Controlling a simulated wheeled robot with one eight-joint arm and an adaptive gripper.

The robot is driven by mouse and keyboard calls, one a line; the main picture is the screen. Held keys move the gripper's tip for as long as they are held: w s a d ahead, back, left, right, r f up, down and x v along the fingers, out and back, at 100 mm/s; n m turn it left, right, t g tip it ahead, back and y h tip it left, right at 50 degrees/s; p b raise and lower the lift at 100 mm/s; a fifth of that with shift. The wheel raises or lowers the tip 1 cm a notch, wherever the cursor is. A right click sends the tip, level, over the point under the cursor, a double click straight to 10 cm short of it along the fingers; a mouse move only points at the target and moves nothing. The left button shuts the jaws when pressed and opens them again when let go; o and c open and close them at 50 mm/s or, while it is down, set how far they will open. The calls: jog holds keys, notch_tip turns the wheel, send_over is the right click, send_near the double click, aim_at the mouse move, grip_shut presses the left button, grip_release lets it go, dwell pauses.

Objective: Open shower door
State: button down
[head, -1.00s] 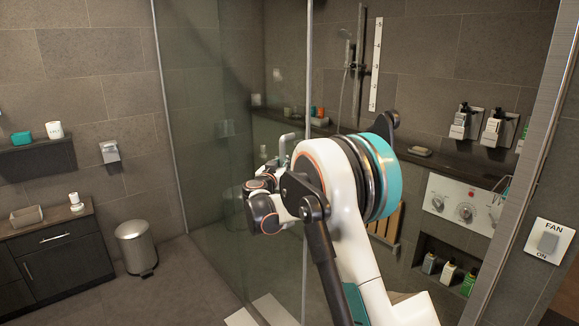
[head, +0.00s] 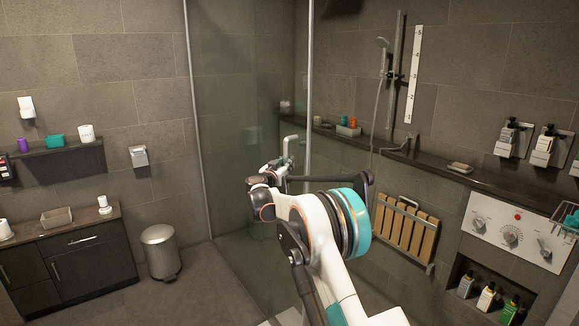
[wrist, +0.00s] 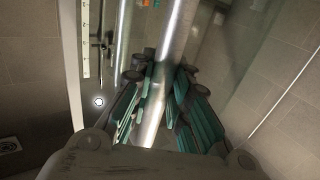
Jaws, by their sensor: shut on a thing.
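The shower door (head: 245,130) is a clear, greenish glass panel left of centre in the head view, with a metal-trimmed vertical edge on its right. Its metal handle (head: 289,146) shows near that edge. My gripper (head: 284,163) is at the handle, partly hidden by my arm. In the wrist view the shiny handle tube (wrist: 172,45) runs between the two teal-padded fingers, and my gripper (wrist: 160,82) is shut on it. The shower interior shows to the right of the door's edge; how far the door stands open is hard to tell.
A wooden slatted seat (head: 408,232), a stone ledge (head: 400,150) and a control panel (head: 512,235) line the shower's right wall. A bin (head: 160,252) and dark cabinet (head: 70,260) stand at left. Floor between bin and door is clear.

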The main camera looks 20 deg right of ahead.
jog(key=shift+a, duration=0.25)
jog(key=c, duration=1.5)
grip_release()
jog(key=shift+a+r, duration=0.15)
jog(key=v, duration=1.1)
jog(key=shift+s, duration=0.4)
